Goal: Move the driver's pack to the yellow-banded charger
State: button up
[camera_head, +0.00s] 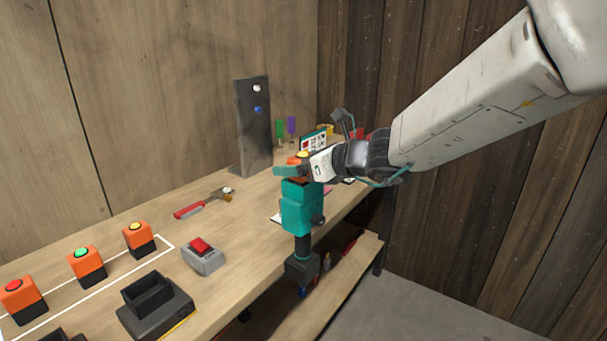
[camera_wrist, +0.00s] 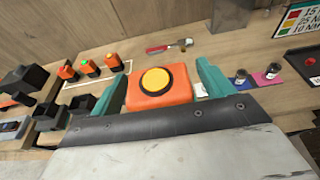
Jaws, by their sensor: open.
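The teal driver (camera_head: 300,208) is upside down at the bench's front edge, its lower end at a black block (camera_head: 302,266). Its orange pack (camera_wrist: 165,88) with a yellow button is on top, and partly shows in the head view (camera_head: 297,160). My gripper (camera_wrist: 160,73) is open, with one teal finger on each side of this pack. I cannot tell whether the fingers touch it. In the head view my gripper (camera_head: 299,170) covers much of the pack. The charger with a yellow band (camera_head: 158,306) stands at the bench's front left, its socket empty.
Orange packs with red (camera_head: 22,300), green (camera_head: 87,266) and yellow (camera_head: 139,238) buttons stand by a white outline. A grey box with a red switch (camera_head: 202,256) is near the charger. A red-handled tool (camera_head: 200,204) and dark upright panel (camera_head: 253,125) are behind.

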jog(key=shift+w+a+f, duration=0.1)
jog(key=shift+w+a, duration=0.15)
jog(key=shift+a, duration=0.05)
jog(key=c, duration=1.3)
jog(key=shift+o, duration=0.2)
